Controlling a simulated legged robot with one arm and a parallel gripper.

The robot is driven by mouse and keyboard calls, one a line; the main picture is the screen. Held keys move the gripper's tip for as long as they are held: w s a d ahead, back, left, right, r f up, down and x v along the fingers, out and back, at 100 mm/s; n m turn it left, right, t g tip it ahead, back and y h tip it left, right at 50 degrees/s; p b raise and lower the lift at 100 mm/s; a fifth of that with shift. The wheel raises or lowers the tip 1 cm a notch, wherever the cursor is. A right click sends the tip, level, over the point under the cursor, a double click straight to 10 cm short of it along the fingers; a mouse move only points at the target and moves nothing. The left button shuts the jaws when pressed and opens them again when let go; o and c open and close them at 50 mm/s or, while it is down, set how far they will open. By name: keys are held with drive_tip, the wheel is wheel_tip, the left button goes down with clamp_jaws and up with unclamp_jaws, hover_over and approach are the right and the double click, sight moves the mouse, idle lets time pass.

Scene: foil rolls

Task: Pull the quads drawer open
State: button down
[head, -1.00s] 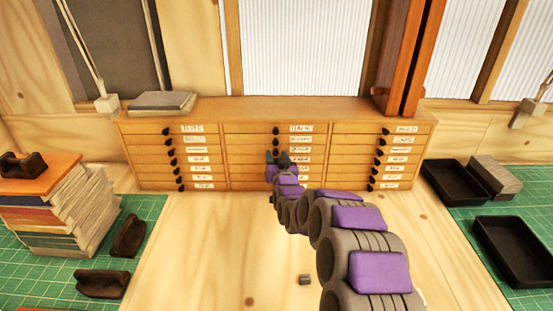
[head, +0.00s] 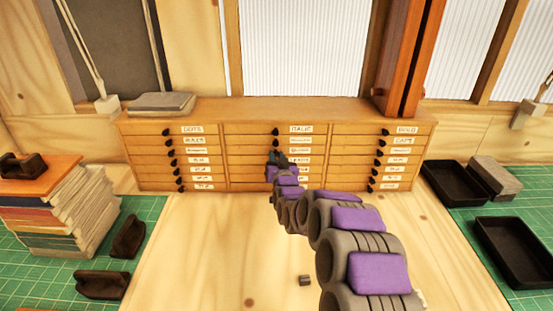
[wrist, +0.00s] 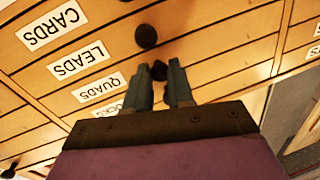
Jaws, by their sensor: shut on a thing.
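The quads drawer (wrist: 125,80) has a wooden front and a white QUADS label in the wrist view. Its round black knob (wrist: 158,71) sits between my two fingertips. My gripper (wrist: 164,77) is shut on that knob, and the fingers partly hide it. The drawer looks flush with its neighbours. In the head view my gripper (head: 278,158) is at the middle column of the wide drawer cabinet (head: 270,110), about halfway down. There the gripper covers the knob, and the small labels nearby are hard to read.
The LEADS drawer's knob (wrist: 146,36) is close above my fingers. The bench in front of the cabinet (head: 215,240) is mostly clear, with a small dark block (head: 305,280). A book stack (head: 70,215) stands left; black trays (head: 455,183) lie right.

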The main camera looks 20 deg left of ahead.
drive_tip(key=shift+s, duration=0.15)
drive_tip(key=s+a+p+v, duration=0.1)
drive_tip(key=a+v, duration=0.1)
drive_tip(key=v, duration=1)
drive_tip(key=shift+s+d, duration=0.2)
drive_tip(key=shift+s, duration=0.05)
drive_tip(key=shift+f, duration=0.1)
drive_tip(key=c, duration=1)
unclamp_jaws()
drive_tip(key=shift+a, duration=0.1)
